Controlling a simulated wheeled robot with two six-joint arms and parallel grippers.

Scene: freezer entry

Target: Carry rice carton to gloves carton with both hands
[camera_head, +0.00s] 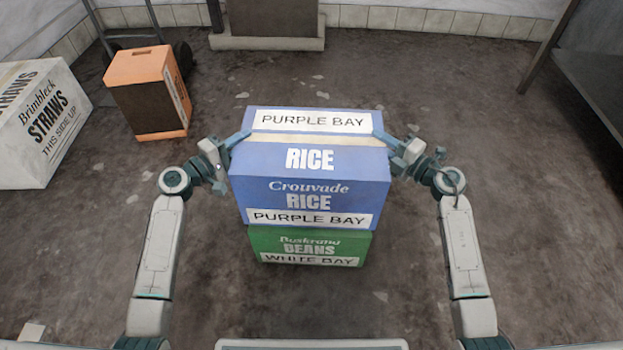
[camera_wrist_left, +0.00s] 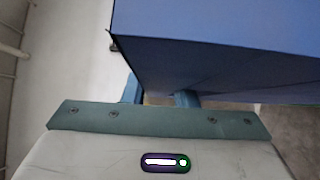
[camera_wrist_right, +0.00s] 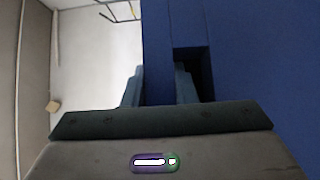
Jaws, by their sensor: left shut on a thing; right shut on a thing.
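The blue rice carton (camera_head: 310,185), with white "PURPLE BAY" labels, is in the middle of the head view. My left gripper (camera_head: 238,140) is shut on its left side, and my right gripper (camera_head: 388,140) is shut on its right side. The carton fills the upper right of the left wrist view (camera_wrist_left: 215,60) and the right of the right wrist view (camera_wrist_right: 255,60). In the right wrist view one finger reaches into a dark slot in its side. No carton reading gloves can be made out.
A green beans carton (camera_head: 308,244), labelled "WHITE BAY", shows just below the rice carton; I cannot tell whether they touch. A white straws carton (camera_head: 40,120) and an orange-and-brown box (camera_head: 147,95) by a hand truck stand at left. A grey table (camera_head: 595,70) is at upper right. Floor at right is clear.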

